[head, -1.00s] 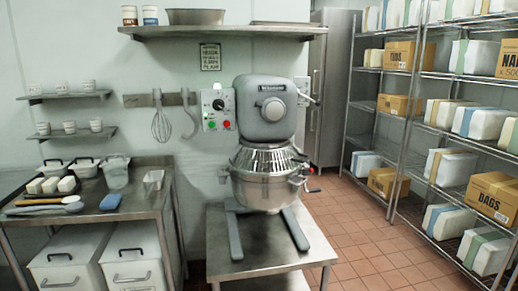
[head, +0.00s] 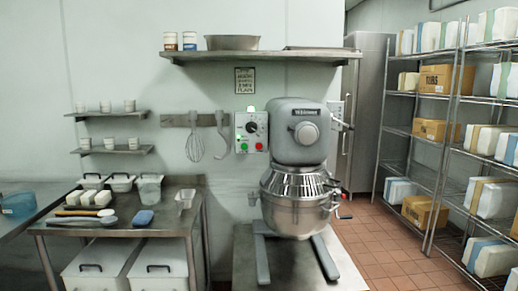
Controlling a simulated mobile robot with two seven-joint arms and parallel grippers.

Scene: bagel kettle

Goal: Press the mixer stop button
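The mixer (head: 298,133) is a grey floor-type machine with a steel bowl (head: 295,208) under a wire guard, standing on a low steel table (head: 242,262). Its control box (head: 251,134) is on the wall side, left of the mixer head. The red stop button (head: 259,146) is at the lower right of the box, beside a green button (head: 243,146). Neither of my grippers is in view. Nothing covers the control box.
A steel worktable (head: 120,228) with tubs, white blocks and a blue sponge (head: 143,217) stands at left, with lidded bins (head: 98,270) beneath. A wall shelf (head: 260,55) runs above the mixer. Wire racks (head: 452,150) with boxes stand at right. The tiled floor (head: 372,235) between is clear.

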